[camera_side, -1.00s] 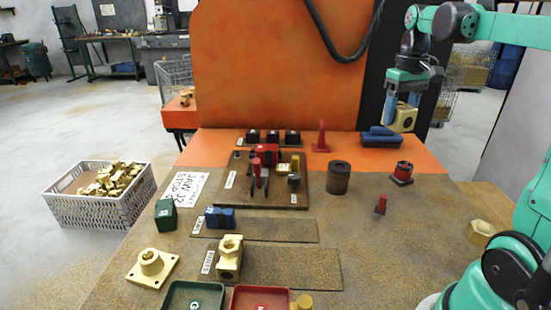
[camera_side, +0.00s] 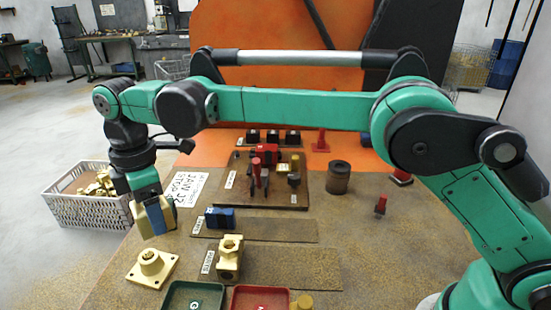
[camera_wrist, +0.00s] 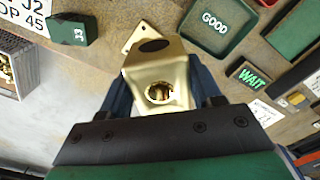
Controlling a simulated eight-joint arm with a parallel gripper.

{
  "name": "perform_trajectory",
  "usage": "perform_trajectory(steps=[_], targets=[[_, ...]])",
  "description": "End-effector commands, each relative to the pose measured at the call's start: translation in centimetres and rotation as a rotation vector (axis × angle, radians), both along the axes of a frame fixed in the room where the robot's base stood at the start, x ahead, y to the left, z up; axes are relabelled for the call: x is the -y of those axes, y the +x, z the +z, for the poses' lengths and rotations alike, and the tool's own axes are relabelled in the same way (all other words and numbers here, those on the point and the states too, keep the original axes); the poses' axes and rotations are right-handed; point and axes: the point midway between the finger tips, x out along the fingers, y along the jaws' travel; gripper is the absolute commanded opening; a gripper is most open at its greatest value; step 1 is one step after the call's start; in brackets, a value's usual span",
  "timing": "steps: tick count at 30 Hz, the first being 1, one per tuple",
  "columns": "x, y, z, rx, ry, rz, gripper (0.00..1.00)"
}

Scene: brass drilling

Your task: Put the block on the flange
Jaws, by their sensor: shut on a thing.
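My gripper (camera_side: 154,218) is shut on a brass block (camera_side: 143,219) and holds it in the air at the left of the bench. The block shows in the wrist view (camera_wrist: 158,84) between the blue fingers, with a round hole in its face. The brass flange (camera_side: 152,267), a square plate with a raised round boss and corner holes, lies on the bench just below the block in the side view. A gap shows between them. In the wrist view only part of the flange plate (camera_wrist: 135,38) shows beyond the block; the rest is hidden.
A brass valve body (camera_side: 229,257) stands right of the flange. A green tray (camera_side: 194,297) and a red tray (camera_side: 258,298) lie at the front. A blue block (camera_side: 220,218) lies behind. A white crate of brass parts (camera_side: 85,208) stands left of the bench.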

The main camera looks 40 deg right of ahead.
Motion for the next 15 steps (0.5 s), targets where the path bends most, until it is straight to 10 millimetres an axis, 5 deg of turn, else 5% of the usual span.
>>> perform_trajectory(steps=[5, 15], targets=[[-2.4, -1.0, -1.0, 0.000, 0.000, 0.085, 0.00], [-2.5, -1.1, -5.4, 0.000, 0.000, 0.091, 0.00]])
